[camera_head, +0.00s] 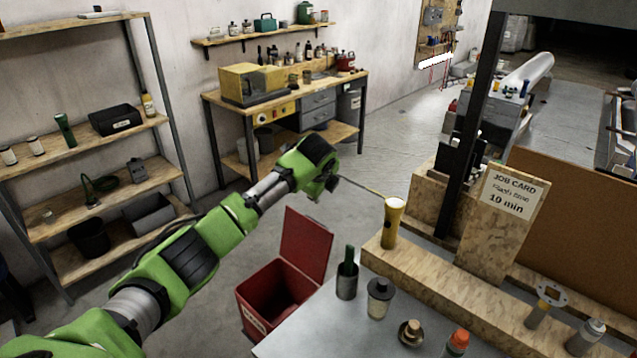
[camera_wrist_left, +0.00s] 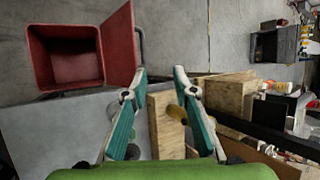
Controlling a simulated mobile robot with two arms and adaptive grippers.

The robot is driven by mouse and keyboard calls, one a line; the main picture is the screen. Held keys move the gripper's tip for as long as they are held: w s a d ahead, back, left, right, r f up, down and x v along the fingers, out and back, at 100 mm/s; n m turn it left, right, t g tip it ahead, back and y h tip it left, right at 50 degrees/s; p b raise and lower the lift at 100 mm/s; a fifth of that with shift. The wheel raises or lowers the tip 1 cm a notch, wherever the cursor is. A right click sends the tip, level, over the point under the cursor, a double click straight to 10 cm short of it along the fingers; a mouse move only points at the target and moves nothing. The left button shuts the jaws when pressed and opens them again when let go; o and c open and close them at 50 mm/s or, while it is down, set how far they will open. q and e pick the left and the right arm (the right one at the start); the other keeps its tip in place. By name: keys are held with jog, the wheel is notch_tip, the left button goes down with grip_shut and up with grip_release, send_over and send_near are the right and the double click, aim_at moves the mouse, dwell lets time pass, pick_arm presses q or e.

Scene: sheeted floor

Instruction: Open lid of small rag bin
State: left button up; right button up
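The small red rag bin (camera_head: 248,312) stands on the floor by the front left of the grey table. Its red lid (camera_head: 306,243) stands up steeply at the bin's right rear side, and the empty-looking inside shows. In the left wrist view the open bin (camera_wrist_left: 66,62) is at the upper left, with the raised lid (camera_wrist_left: 119,46) to its right. My left gripper (camera_head: 326,180) is above and beyond the lid, apart from it. In the left wrist view its two teal fingers (camera_wrist_left: 160,72) are spread with nothing held between them. My right gripper is out of view.
A yellow torch-like object (camera_head: 392,222) stands on the wooden ledge. A shelf unit (camera_head: 95,190) is at left. Floor between shelf and bin is clear.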

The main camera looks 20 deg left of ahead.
pick_arm(q)
jog(key=v, duration=0.8)
